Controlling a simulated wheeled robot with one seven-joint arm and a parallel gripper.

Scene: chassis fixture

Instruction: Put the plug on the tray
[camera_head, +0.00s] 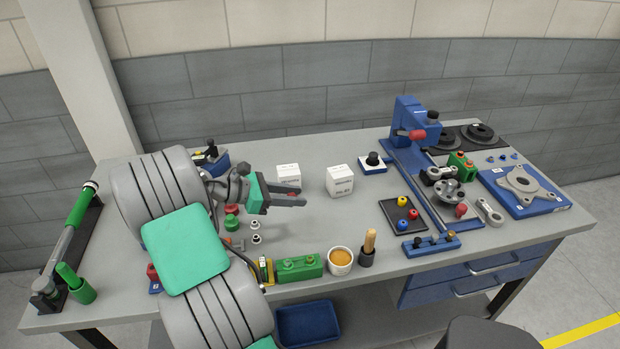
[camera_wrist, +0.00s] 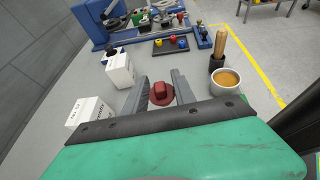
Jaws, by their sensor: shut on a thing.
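A red plug (camera_wrist: 161,94) with a round flange and a raised block sits between my fingers in the wrist view. In the head view only a bit of its red (camera_head: 291,194) shows between the jaws. My gripper (camera_head: 297,195) is shut on the plug and held above the left-middle of the bench; it also shows in the wrist view (camera_wrist: 161,88). The small black tray (camera_head: 388,209) lies on the bench to the right, apart from my gripper. It holds a yellow, a red and a dark blue piece. The tray also shows far ahead in the wrist view (camera_wrist: 158,50).
Two white boxes (camera_head: 340,181) (camera_head: 288,175) stand near my gripper. A cup (camera_head: 341,261) and a wooden-handled tool in a holder (camera_head: 368,248) stand at the front. A blue press (camera_head: 415,140) rises behind the tray. Bench surface between gripper and tray is mostly clear.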

